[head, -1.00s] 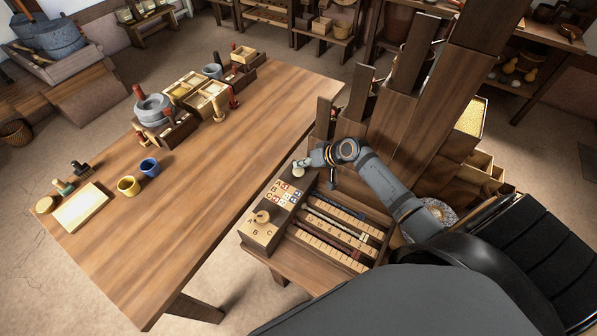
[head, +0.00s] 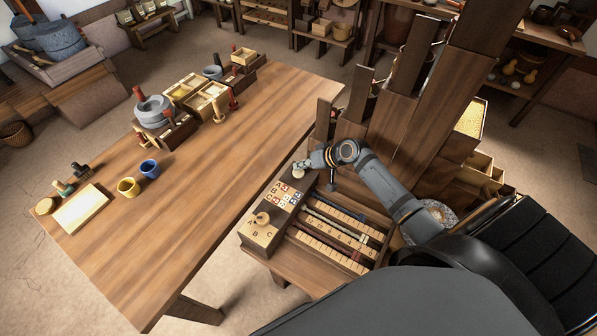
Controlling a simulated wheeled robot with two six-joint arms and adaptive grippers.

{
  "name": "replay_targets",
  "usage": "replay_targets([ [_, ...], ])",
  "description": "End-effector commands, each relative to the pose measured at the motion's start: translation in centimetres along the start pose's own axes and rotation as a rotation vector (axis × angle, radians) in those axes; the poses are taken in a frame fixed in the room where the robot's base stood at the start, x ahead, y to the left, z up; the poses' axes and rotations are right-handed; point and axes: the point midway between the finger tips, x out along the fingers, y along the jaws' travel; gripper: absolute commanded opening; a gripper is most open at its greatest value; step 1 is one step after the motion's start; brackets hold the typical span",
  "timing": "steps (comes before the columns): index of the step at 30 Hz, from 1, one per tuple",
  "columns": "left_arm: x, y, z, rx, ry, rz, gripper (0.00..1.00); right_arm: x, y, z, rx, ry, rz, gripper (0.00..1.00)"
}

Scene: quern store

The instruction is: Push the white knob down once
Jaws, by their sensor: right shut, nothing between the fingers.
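The white knob (head: 298,173) sits at the far end of a wooden control box (head: 262,237), beyond a panel of lettered tiles (head: 285,196). My right gripper (head: 304,165) is shut and empty, with its tip right at the knob and partly covering it. The tip looks in contact with the knob, but the exact gap is too small to tell. A wooden dial (head: 262,218) marked with letters is at the near end of the box. My left gripper is not in view.
Scaled slider rails (head: 330,236) lie just right of the box. Stepped wooden columns (head: 392,124) stand close behind my right arm.

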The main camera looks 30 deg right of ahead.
Motion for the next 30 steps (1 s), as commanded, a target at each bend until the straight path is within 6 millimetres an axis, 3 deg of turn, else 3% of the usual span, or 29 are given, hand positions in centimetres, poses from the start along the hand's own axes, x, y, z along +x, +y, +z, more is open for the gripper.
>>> replay_targets([
  [30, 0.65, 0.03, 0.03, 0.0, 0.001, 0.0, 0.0, 0.83, 0.61, 0.61, 0.0, 0.0, 0.0, 0.0],
])
